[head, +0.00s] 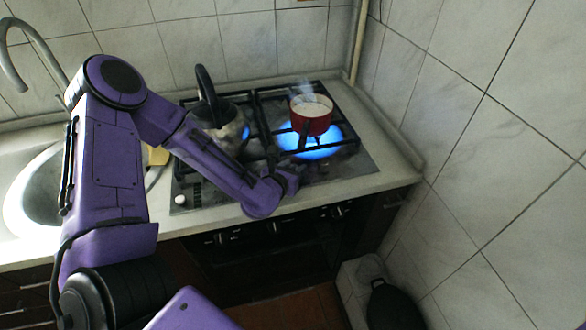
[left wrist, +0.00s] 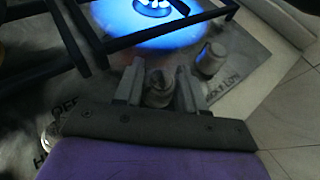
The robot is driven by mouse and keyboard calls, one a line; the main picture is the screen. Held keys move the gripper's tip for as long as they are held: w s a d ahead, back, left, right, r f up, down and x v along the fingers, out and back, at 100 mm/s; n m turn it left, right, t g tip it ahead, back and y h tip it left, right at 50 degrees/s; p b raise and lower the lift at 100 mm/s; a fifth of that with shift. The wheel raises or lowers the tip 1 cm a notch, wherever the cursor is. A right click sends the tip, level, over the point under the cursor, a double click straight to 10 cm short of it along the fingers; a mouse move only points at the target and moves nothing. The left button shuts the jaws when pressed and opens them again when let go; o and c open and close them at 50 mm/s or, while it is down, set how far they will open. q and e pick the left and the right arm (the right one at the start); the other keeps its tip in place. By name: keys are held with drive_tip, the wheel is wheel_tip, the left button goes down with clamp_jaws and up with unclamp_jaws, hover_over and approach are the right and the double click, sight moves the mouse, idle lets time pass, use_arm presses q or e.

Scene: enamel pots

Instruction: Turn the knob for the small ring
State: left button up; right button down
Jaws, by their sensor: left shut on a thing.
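My left gripper (head: 287,182) is at the front edge of the hob, right of its middle. In the left wrist view, its two fingers (left wrist: 158,92) are closed on the sides of a grey metal knob (left wrist: 158,88). Another similar knob (left wrist: 210,60) stands to the right, apart from the fingers. The word OFF is printed on the panel to the left. A lit burner (left wrist: 152,6) with blue flame lies just beyond the held knob. In the head view, my gripper hides the held knob. My right gripper is not in view.
A red pot (head: 311,114) steams over a wide blue flame (head: 312,143) at the right. A kettle (head: 226,124) stands at the left with blue flame beside it. A pale knob (head: 180,199) is at the hob's left front. Black pan grates (left wrist: 118,40) rise near my fingers. A tiled wall (head: 480,150) bounds the right.

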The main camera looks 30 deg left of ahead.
use_arm(q)
drive_tip(key=shift+r+h, duration=0.1)
drive_tip(key=shift+h, duration=0.3)
drive_tip(key=o, duration=1)
drive_tip(key=v, duration=0.5)
drive_tip(key=shift+s+d+r, duration=0.1)
drive_tip(key=shift+s+r, duration=0.15)
drive_tip(key=shift+s, duration=0.05)
drive_tip(key=shift+m, duration=0.3)
drive_tip(key=p+v, duration=0.4)
drive_tip(key=p, duration=0.1)
drive_tip(key=shift+s, duration=0.1)
drive_tip(key=shift+s+p, duration=0.15)
drive_tip(key=shift+p, duration=0.2)
drive_tip(key=shift+s, duration=0.15)
drive_tip(key=shift+f, duration=0.1)
